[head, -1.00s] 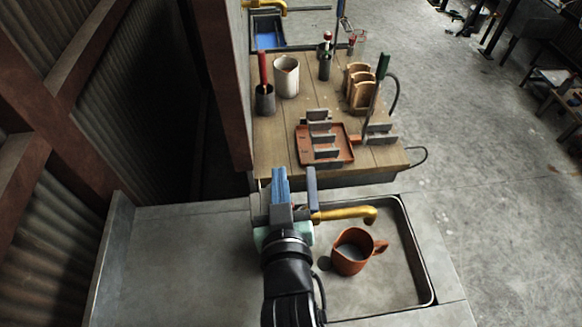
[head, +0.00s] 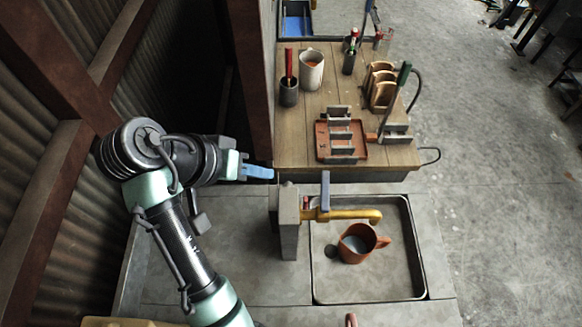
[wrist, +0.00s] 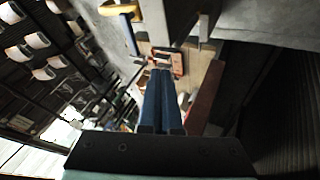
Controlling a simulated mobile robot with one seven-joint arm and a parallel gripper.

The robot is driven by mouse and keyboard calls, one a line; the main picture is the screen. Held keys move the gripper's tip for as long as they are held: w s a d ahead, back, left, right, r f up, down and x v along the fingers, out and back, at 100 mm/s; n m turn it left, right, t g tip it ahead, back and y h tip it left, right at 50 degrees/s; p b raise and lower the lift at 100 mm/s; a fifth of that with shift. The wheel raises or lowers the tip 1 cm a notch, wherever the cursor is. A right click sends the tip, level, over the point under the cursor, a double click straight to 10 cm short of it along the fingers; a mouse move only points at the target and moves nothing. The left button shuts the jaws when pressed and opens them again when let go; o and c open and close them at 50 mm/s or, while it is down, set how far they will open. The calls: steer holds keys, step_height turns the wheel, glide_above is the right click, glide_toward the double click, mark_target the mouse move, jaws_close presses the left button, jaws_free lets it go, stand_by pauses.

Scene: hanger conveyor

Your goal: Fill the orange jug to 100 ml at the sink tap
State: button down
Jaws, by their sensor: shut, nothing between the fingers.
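The orange jug (head: 352,252) stands upright in the sink basin (head: 400,285), its handle to the right. Its inside shows a grey surface; I cannot read a level or see a mark. The yellow tap (head: 345,214) reaches over the basin just behind the jug. No stream of water shows. A blue-grey lever (head: 325,190) stands upright on the tap. My gripper (head: 270,173) is left of the tap, clear of it, with blue fingers together and empty. The shut fingers also show in the wrist view (wrist: 162,75).
A grey block (head: 289,222) stands at the tap's base. Behind the sink, a wooden table (head: 300,130) holds a red tray (head: 322,145) with a rack, a white pitcher (head: 311,72), a dark holder (head: 288,93) and toast slices (head: 382,88). A corrugated wall and rusty post close the left.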

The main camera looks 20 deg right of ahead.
mark_target(325, 193)
steer(key=x, duration=0.8)
steer(key=shift+d+f, duration=0.3)
steer(key=d, duration=0.1)
steer(key=d+p, duration=0.1)
steer(key=s+d+f+p, duration=0.1)
steer(key=d, duration=0.1)
steer(key=shift+s+d, duration=0.1)
